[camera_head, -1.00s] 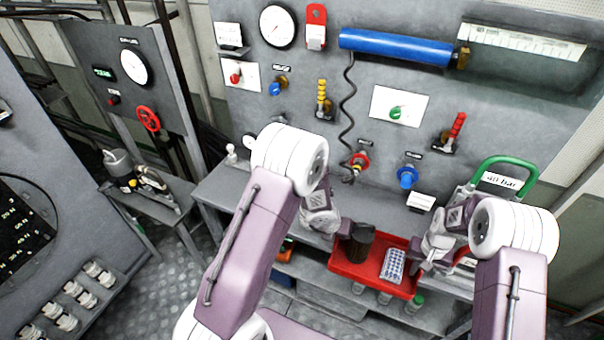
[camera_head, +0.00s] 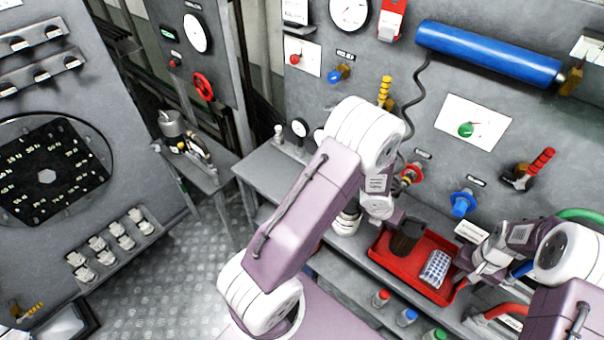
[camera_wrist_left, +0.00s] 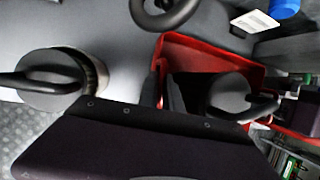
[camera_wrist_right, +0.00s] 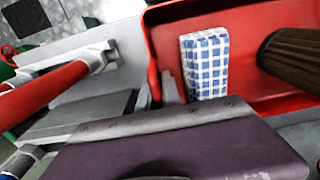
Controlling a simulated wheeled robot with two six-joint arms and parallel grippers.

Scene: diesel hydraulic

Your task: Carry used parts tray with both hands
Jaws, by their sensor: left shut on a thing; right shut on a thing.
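The red used parts tray (camera_head: 385,266) is over the grey bench's front, its left end by my left gripper and its right end by my right gripper. It holds a dark brown cylindrical part (camera_head: 407,238) and a blue-and-white checked block (camera_head: 436,268). My left gripper (camera_wrist_left: 168,92) is shut on the tray's left wall. My right gripper (camera_wrist_right: 160,88) is shut on its right wall. The tray looks about level. I cannot tell whether its underside touches the bench.
A dark-topped pot with a handle (camera_wrist_left: 50,75) stands left of the tray. Several capped bottles (camera_head: 407,316) stand below the tray. The wall panel with its blue valve knob (camera_head: 462,203) rises behind. Floor at left (camera_head: 190,260) is clear.

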